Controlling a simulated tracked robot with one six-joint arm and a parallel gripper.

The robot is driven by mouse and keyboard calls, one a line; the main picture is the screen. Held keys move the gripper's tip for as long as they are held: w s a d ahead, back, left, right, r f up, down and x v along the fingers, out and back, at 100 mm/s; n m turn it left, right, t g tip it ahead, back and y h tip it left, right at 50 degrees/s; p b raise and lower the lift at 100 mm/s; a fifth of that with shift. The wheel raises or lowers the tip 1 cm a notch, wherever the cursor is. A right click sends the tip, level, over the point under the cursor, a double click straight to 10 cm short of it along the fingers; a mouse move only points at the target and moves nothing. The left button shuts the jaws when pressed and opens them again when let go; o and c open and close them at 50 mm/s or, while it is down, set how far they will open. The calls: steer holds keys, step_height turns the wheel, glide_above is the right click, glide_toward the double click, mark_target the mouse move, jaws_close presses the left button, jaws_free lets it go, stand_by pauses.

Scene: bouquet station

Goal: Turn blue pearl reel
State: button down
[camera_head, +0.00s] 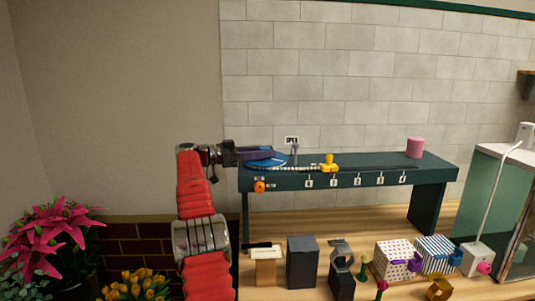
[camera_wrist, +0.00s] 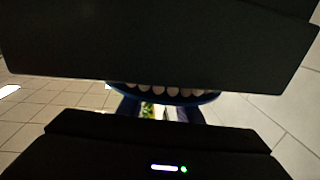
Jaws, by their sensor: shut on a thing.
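The blue pearl reel (camera_head: 267,163) lies flat at the left end of a dark green raised bench. A row of white pearls (camera_head: 305,168) runs from it to the right along the bench. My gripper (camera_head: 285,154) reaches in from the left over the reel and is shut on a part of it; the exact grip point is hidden. In the wrist view the blue reel (camera_wrist: 190,97) with white pearls shows between the two dark jaws, which cover most of the picture.
A yellow piece (camera_head: 329,163) sits on the bench right of the reel, near numbered tags. A pink cylinder (camera_head: 415,147) stands at the bench's right end. An orange knob (camera_head: 259,187) is on the front edge. Several boxes, including a striped one (camera_head: 437,254), stand on the lower table.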

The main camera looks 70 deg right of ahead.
steer(key=shift+s+d+r, duration=0.1)
steer(key=shift+r, duration=0.1)
stand_by(0.4)
steer(key=c, duration=1.3)
jaws_free()
steer(key=shift+f, duration=0.1)
steer(key=shift+o, duration=0.2)
steer(key=shift+v, duration=3.85)
steer(key=shift+f, duration=0.1)
